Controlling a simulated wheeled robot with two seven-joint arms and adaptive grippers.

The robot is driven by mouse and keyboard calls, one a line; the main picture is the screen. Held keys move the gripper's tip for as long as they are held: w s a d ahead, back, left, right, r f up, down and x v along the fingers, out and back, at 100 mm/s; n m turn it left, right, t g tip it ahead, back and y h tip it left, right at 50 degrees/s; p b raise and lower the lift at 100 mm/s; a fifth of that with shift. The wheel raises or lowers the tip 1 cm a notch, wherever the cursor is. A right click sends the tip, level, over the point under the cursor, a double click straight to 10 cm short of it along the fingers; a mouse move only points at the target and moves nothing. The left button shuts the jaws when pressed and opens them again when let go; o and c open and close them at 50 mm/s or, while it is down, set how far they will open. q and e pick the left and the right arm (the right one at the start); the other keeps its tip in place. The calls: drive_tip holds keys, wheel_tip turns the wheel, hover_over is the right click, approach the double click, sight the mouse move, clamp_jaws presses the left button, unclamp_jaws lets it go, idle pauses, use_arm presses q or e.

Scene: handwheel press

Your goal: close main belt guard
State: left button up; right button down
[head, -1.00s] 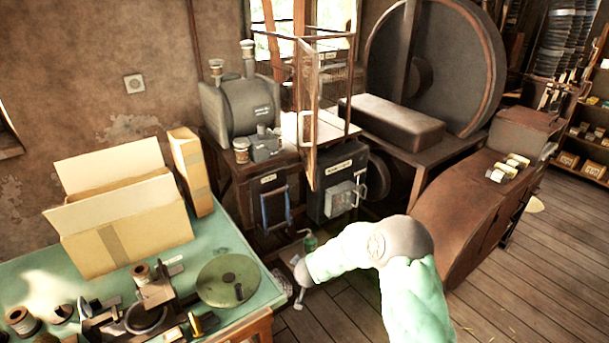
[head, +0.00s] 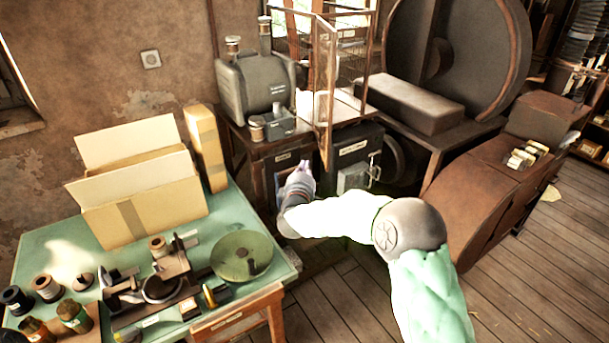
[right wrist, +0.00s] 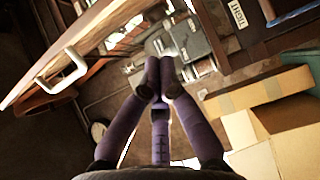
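The main belt guard appears to be the framed, see-through door (head: 326,75) at the top middle of the head view. It stands swung open, edge-on and out from its cage. A brown panel edge with a pale handle (right wrist: 62,76), seemingly this door, crosses the upper left of the right wrist view. My right gripper (head: 302,172) is below and left of the door in the head view, in front of the bench's lower cabinets. Its purple fingertips (right wrist: 159,66) are together with nothing seen between them, apart from the handle. My left gripper is not in view.
A green table (head: 235,210) with an open cardboard box (head: 140,195) and small parts is at left. A grey motor-like machine (head: 255,85) sits on the bench behind my gripper. A large wheel (head: 480,45) and rusty curved housing (head: 480,205) are at right.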

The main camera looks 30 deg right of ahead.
sight(325, 149)
drive_tip(key=w+d+b, duration=0.1)
drive_tip(key=w+d, duration=0.1)
drive_tip(key=d, duration=0.4)
drive_tip(key=shift+w+d, duration=0.25)
drive_tip(key=shift+b, duration=0.35)
drive_tip(key=shift+s+d+n+t+y+b, duration=0.3)
drive_tip(key=shift+s+d+y+b, duration=0.1)
drive_tip(key=shift+d+y+b, duration=0.35)
